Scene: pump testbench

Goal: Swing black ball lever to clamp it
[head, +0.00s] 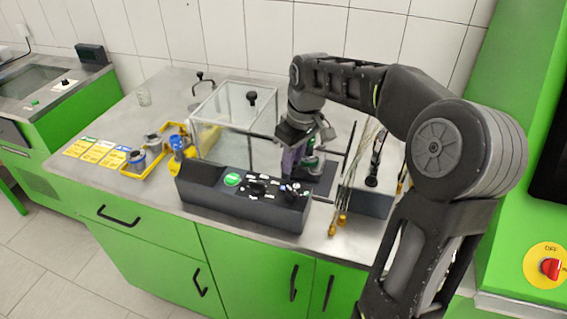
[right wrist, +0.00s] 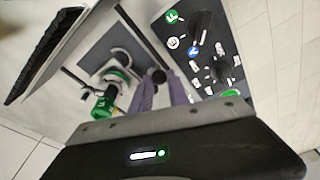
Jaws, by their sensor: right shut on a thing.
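The black ball lever shows in the right wrist view as a dark ball (right wrist: 157,75) at the tips of my gripper's purple fingers. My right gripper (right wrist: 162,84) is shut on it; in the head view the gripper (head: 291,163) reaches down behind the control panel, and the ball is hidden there. A green and metal pump part (right wrist: 108,92) stands beside the fingers on a dark plate. It also shows in the head view (head: 311,158), partly covered by my wrist. My left gripper is in neither view.
A black control panel (head: 215,208) with knobs stands at the bench's front edge, close to my right gripper. A clear box (head: 218,125) is to its left. Brass-tipped cables (head: 343,215) hang at the right. A yellow tray (head: 138,172) lies at the left.

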